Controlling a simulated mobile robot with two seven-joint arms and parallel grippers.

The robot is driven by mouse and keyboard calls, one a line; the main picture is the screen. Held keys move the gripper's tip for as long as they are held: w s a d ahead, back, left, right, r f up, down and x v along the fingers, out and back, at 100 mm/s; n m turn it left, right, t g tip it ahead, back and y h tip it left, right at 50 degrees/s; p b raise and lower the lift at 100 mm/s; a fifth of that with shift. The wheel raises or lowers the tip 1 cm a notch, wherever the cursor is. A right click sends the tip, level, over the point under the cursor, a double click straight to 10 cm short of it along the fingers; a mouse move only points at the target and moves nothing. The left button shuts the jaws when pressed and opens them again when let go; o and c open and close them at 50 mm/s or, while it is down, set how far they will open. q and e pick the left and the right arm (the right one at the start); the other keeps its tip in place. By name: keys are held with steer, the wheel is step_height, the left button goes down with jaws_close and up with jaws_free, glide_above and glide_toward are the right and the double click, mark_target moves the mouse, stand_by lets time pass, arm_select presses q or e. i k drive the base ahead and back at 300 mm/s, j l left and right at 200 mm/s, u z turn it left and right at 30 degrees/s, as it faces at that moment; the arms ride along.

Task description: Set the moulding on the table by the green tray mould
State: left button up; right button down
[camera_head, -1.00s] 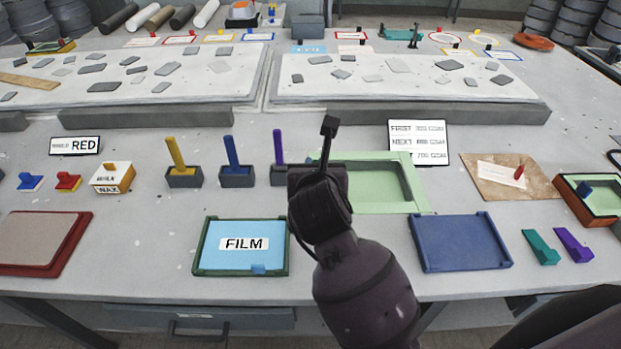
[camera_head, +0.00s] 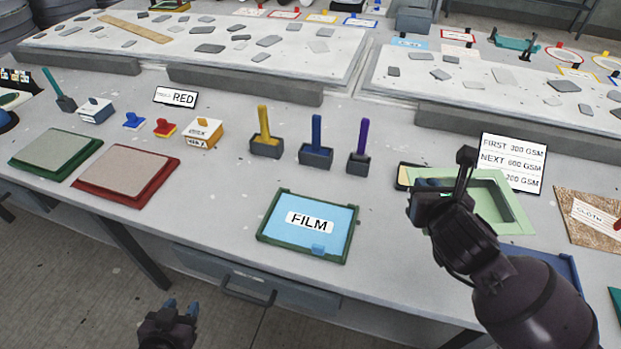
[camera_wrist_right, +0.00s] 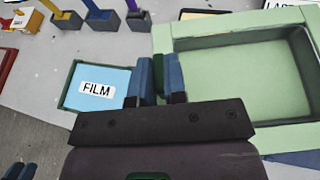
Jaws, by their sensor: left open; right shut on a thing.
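A pale green tray shape (camera_head: 515,205) with a raised rim and deep recess lies below the sign card. In the right wrist view it fills the right half (camera_wrist_right: 245,80). My right gripper (camera_head: 433,188) is at its left rim, shut on a dark green tab (camera_wrist_right: 158,75), which I take for part of the moulding. Fingers hide most of the tab; I cannot tell whether it joins the pale green tray. My left gripper (camera_head: 168,312) is open and empty, low in front of the table. A green-edged mould with grey top (camera_head: 55,152) lies at the far left.
The blue FILM tray (camera_head: 308,228) lies at front centre, with a red-edged mould (camera_head: 125,170) to its left. Colour-handled pots (camera_head: 316,150) stand behind it. A blue tray (camera_head: 568,270) is partly hidden by my right arm. Bare tabletop (camera_head: 215,195) lies between the red mould and FILM tray.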

mark_target(220, 201)
steer(key=i+j+u, duration=0.1)
steer(key=j+u, duration=0.2)
steer(key=i+j+u, duration=0.25)
steer(key=j, duration=0.2)
steer(key=j+u, duration=0.3)
steer(key=i+j+u, duration=0.25)
steer(key=j, duration=0.15)
